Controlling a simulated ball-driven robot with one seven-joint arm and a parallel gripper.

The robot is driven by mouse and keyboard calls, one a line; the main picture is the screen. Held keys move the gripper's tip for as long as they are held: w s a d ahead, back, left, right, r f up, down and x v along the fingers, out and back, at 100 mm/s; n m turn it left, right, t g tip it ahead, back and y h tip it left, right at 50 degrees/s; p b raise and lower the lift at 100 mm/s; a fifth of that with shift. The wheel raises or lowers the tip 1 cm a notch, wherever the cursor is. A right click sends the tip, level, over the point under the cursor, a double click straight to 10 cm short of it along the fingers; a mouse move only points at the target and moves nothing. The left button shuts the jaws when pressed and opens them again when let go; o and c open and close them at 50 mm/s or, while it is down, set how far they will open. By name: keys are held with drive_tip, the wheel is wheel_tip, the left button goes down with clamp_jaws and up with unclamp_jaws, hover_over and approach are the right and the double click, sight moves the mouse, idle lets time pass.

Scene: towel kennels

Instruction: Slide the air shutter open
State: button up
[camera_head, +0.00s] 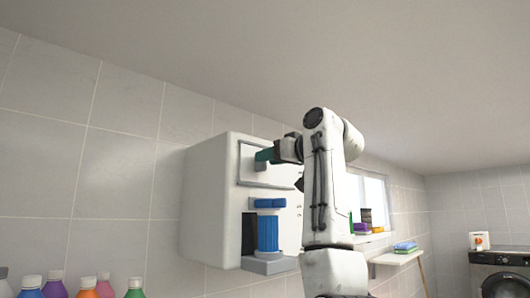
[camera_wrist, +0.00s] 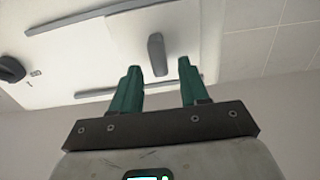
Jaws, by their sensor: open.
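The air shutter (camera_wrist: 118,46) is a pale sliding panel between two grey rails on the front of a white wall unit (camera_head: 208,200). A short grey upright handle (camera_wrist: 156,53) stands on it in the wrist view. My gripper (camera_wrist: 158,66) is open, with one green finger on each side of the handle in the picture. I see no finger touching the handle, and the depth between them is unclear. In the head view my gripper (camera_head: 264,155) is at the upper front of the unit, where my arm hides much of the panel.
A blue roll (camera_head: 268,232) sits in the unit's lower bay. A black knob (camera_wrist: 10,68) is beside the shutter. Capped bottles (camera_head: 82,290) stand at lower left. A shelf with towels (camera_head: 404,247) and a washing machine (camera_head: 500,275) are to the right.

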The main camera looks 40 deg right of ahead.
drive_tip(key=shift+w+p, duration=0.3)
drive_tip(key=shift+w, duration=0.8)
drive_tip(key=shift+c, duration=0.4)
clamp_jaws()
